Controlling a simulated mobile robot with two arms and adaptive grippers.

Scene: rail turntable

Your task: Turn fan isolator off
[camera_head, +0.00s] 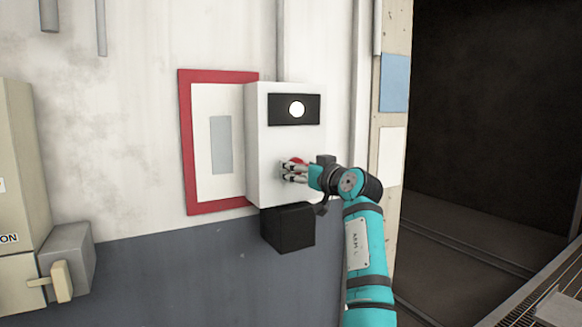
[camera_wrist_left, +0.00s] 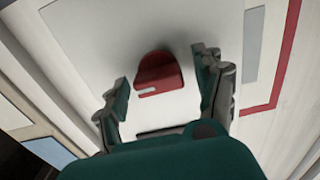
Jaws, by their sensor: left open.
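The fan isolator appears to be the white box (camera_head: 262,150) on the wall, with a black panel and a round white spot (camera_head: 297,110) near its top. Its red knob (camera_wrist_left: 158,72) is on the front face and has a short white mark on one edge; in the head view the knob is mostly hidden behind my gripper. My left gripper (camera_head: 291,171) is at the box's lower front. In the left wrist view its fingers are open, one on each side of the knob, with gaps visible. My right gripper is not in view.
A red-framed panel (camera_head: 184,140) is on the wall left of the box. A black box (camera_head: 288,229) sits just below it. Further left is a grey box with a beige lever (camera_head: 62,281). A dark opening lies to the right.

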